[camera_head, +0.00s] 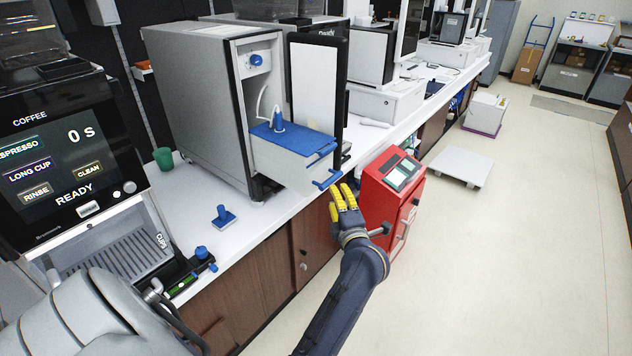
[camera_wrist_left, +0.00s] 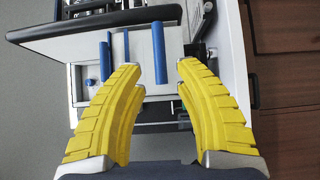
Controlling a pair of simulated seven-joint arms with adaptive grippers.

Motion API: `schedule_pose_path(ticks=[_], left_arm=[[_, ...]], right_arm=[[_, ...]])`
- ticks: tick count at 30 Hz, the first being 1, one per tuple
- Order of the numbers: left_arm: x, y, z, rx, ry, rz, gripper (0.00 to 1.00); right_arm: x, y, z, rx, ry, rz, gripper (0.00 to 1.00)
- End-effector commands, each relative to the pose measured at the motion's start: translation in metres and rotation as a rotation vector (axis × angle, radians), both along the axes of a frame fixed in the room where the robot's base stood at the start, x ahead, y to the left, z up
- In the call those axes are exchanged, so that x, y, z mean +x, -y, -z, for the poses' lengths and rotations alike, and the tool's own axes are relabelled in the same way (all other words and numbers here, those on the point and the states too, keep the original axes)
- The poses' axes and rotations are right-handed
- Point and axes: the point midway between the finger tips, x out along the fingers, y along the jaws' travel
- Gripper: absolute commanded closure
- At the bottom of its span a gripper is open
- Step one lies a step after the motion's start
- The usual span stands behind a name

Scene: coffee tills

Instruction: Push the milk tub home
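The milk tub (camera_head: 290,168) is pale with a blue lid (camera_head: 285,137). It juts out of the grey milk fridge (camera_head: 205,105), whose door (camera_head: 318,85) stands open. A blue handle (camera_head: 327,180) is on the tub's front. My left gripper (camera_head: 342,190) has yellow fingers and is just in front of the handle. The left wrist view shows its fingertips (camera_wrist_left: 162,66) apart, with a blue bar (camera_wrist_left: 160,52) beyond the gap and nothing held between them. I cannot tell whether a finger touches the handle. My right gripper is not in view.
A coffee machine (camera_head: 70,150) stands at the left. A green cup (camera_head: 163,159) and a blue-handled tamper (camera_head: 223,216) are on the white counter (camera_head: 190,222). A red till box (camera_head: 392,195) stands close behind my left gripper. The floor at the right is mostly free.

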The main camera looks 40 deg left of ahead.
Motion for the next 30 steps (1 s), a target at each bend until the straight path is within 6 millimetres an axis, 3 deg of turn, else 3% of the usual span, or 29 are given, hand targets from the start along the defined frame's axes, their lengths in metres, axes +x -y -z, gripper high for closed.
schedule_pose_path(ticks=[22, 30], left_arm=[[0.054, -0.058, -0.001, 0.008, -0.002, 0.000, 0.65], [0.054, -0.057, -0.001, 0.008, -0.002, 0.000, 0.97]], right_arm=[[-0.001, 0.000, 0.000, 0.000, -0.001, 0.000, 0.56], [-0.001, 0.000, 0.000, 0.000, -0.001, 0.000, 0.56]])
